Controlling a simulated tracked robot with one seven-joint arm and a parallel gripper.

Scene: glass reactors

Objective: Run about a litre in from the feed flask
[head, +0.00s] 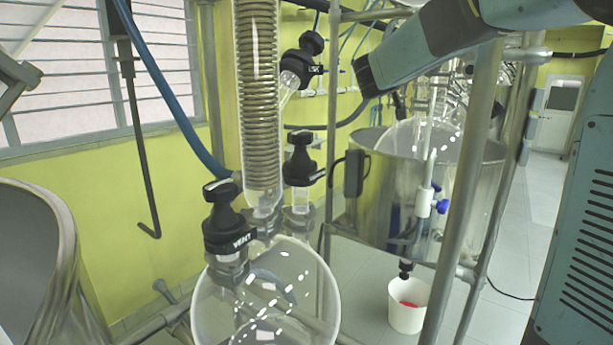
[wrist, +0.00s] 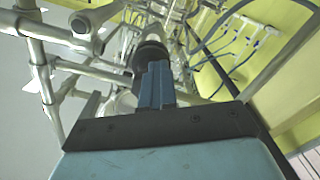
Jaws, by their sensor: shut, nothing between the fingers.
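A clear round glass flask (head: 265,300) stands at the bottom of the head view. A black valve knob marked VENT (head: 228,235) sits on its neck. I cannot tell whether this is the feed flask; no feed label is readable. Two more black valve knobs (head: 300,160) and (head: 308,55) are on the glassware beside the coiled condenser (head: 258,95). My gripper (wrist: 155,75) is shut and empty in the wrist view. A black knob or fitting (wrist: 151,52) shows just beyond the fingertips; I cannot tell whether they touch. The fingers are not clearly visible in the head view.
Metal frame posts (head: 475,180) stand close to my arm (head: 430,45). A steel vessel (head: 375,205) stands behind them. A blue hose (head: 165,85) runs down left of the condenser.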

